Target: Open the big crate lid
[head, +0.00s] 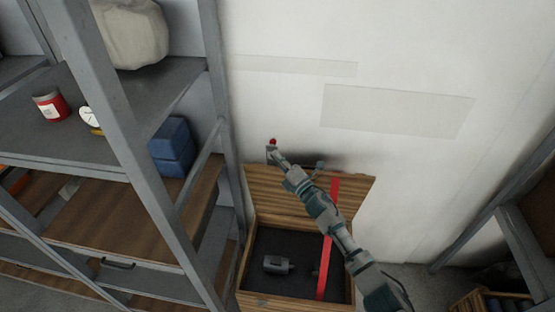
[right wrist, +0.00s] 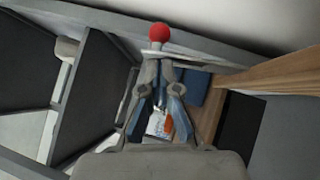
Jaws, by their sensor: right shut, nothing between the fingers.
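The big wooden crate (head: 247,266) stands on the floor against the white wall. Its plank lid (head: 352,188) is raised and tilted back toward the wall, leaving the dark inside in view. A red strip (head: 325,262) runs up the crate and lid, partly hidden by my right arm. My right gripper (head: 272,150) is above the lid's left part, near the wall. In the right wrist view its fingers (right wrist: 158,55) are closed together, with a red ball at their tips. A wooden edge, apparently the lid (right wrist: 270,75), shows to their right. My left gripper is out of view.
A grey motor-like part (head: 276,264) lies in the crate. A metal shelf (head: 130,150) stands close on the left, holding a red can (head: 49,105) and a blue box (head: 172,148). Another rack (head: 490,215) stands at right. Bare wall shows above the crate.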

